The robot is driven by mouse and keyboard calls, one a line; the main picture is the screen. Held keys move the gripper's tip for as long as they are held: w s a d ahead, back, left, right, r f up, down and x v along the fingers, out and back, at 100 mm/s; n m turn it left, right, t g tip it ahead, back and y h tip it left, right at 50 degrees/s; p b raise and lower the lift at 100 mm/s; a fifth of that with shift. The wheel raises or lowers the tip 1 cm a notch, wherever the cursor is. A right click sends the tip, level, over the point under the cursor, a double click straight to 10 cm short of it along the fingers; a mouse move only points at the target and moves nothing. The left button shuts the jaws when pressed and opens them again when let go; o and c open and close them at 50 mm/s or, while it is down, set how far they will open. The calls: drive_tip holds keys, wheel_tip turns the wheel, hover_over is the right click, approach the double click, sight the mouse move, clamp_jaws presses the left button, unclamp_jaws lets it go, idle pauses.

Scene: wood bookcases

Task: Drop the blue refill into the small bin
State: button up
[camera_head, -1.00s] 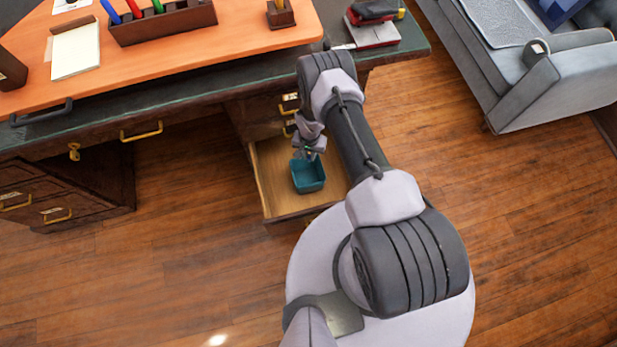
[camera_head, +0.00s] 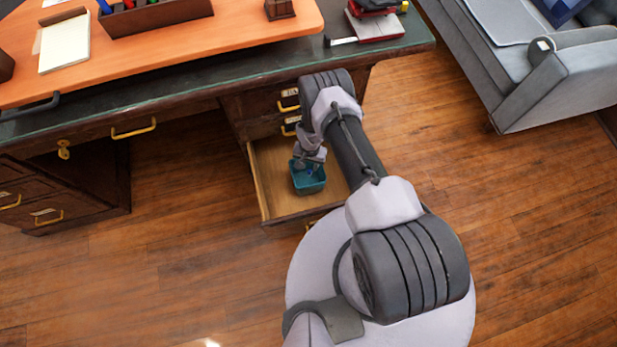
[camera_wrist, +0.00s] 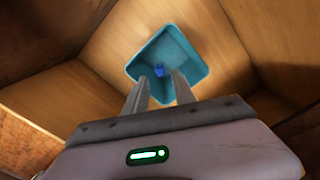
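The small teal bin (camera_head: 309,187) stands in an open drawer; it also shows in the wrist view (camera_wrist: 192,52). The blue refill (camera_wrist: 158,70) appears as a small blue spot within the bin's outline, beyond my fingertips. Its exact height above the bin floor cannot be told. My gripper (camera_wrist: 159,77) is over the bin, pointing down, with its two fingers apart and a clear gap between them. In the head view my gripper (camera_head: 310,168) is small and partly covers the bin's far side.
The open wooden drawer (camera_head: 270,183) surrounds the bin, with bare floor room beside it. The dark desk (camera_head: 230,75) with its orange top mat stands above. A grey sofa (camera_head: 560,80) is at the right.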

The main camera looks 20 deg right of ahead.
drive_tip(key=shift+o, duration=0.2)
wheel_tip(320, 180, up, 18)
drive_tip(key=p, duration=0.8)
drive_tip(key=shift+f, duration=0.25)
drive_tip(key=w+r+t, duration=0.1)
drive_tip(key=w+r, duration=0.2)
drive_tip(key=r, duration=0.5)
drive_tip(key=w+r, duration=0.3)
drive_tip(key=r, duration=0.6)
drive_tip(key=s+a+r+t, duration=0.1)
drive_tip(key=s+r, duration=0.1)
drive_tip(key=r, duration=0.9)
drive_tip(key=s+r+t, duration=0.1)
drive_tip(key=s+r, duration=0.1)
drive_tip(key=r, duration=1)
drive_tip(key=s+a+r+t+y, duration=0.1)
drive_tip(key=s+r, duration=0.7)
drive_tip(key=r, duration=0.3)
drive_tip(key=s+a+r+t, duration=0.1)
drive_tip(key=s+r, duration=0.1)
drive_tip(key=s, duration=0.5)
drive_tip(key=s+a+r+n+y, duration=0.1)
drive_tip(key=s+r, duration=0.2)
drive_tip(key=s, duration=0.5)
drive_tip(key=shift+s+r+n+t, duration=0.15)
drive_tip(key=shift+r+n+t, duration=0.15)
drive_tip(key=shift+t, duration=0.1)
